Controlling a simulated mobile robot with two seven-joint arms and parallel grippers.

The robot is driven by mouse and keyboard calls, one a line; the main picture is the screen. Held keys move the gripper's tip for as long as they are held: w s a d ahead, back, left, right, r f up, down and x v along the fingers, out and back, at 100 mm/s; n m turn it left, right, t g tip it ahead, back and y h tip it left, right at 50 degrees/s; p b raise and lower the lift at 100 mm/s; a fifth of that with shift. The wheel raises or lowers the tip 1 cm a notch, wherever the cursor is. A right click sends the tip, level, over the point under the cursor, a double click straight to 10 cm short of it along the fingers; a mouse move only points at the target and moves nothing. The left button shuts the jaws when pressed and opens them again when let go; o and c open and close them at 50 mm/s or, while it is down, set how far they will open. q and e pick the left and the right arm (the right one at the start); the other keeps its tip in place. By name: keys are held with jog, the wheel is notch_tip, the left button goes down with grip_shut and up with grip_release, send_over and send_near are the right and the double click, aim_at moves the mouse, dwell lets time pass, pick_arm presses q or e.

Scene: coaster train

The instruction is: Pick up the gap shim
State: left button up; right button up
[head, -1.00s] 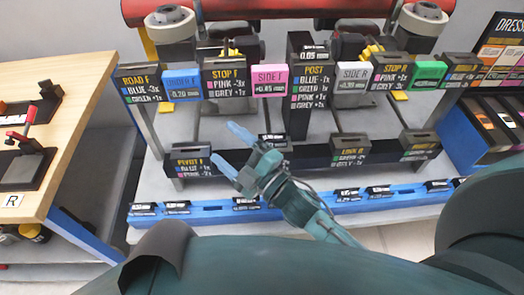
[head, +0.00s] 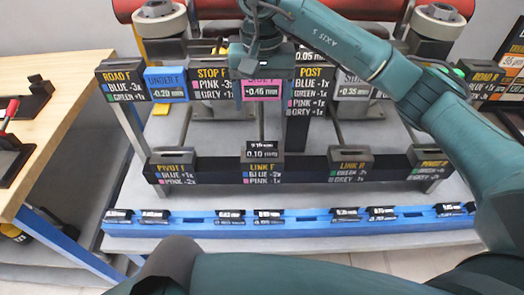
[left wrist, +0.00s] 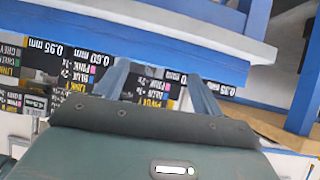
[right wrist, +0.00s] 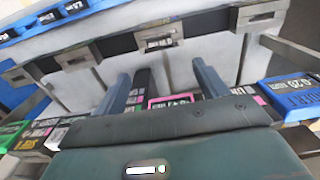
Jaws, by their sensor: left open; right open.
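Several gap shims with black mm labels are in view; I cannot tell which one the task means. One, marked 0.10 mm (head: 262,150), stands upright above the LINK F holder (head: 263,171). A pink block marked 0.45 mm (head: 262,91) sits in the upper row, partly hidden by my right gripper (head: 262,66). In the right wrist view, my right gripper (right wrist: 161,70) is open, with the pink-framed block (right wrist: 172,101) seen between its fingers. My left gripper (left wrist: 155,70) is open and empty in the left wrist view, below a blue edge; the head view does not show it.
A blue rail (head: 300,229) with several black-labelled tags runs along the front. Blue block UNDER F (head: 166,84) and neighbouring labelled holders flank the pink block closely. A wooden table (head: 60,120) stands at the left. A red roller (head: 300,9) spans the back.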

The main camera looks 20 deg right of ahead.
aim_at(262, 145)
notch_tip(262, 145, down, 12)
jog(key=p, duration=0.2)
jog(key=shift+f+p, duration=0.25)
jog(key=shift+p, duration=0.05)
jog(key=c, duration=1.1)
